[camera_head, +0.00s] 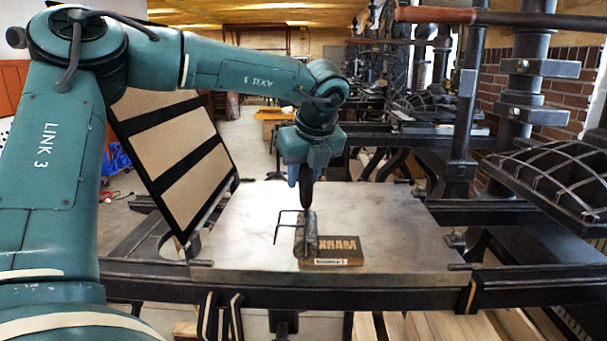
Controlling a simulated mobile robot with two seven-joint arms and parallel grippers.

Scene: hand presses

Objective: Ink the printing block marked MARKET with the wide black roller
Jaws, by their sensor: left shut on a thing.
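The printing block (345,250) is brown wood and lies on the grey bed of the press. Its raised dark letters read in reverse, with "KRAM" showing. A small pale label is on its front edge, too small to read surely. The wide black roller (309,236) lies over the block's left part and hides the letters there. It appears to touch the block. Its thin wire frame sticks out to the left. My left gripper (306,186) points down above the block, shut on the roller's upright dark handle. My right gripper is not in view.
The flat press bed (390,225) is otherwise clear around the block. A hinged frame with dark bars (175,155) leans up at the left. A black ribbed press part (555,180) and iron posts stand at the right. More presses are behind.

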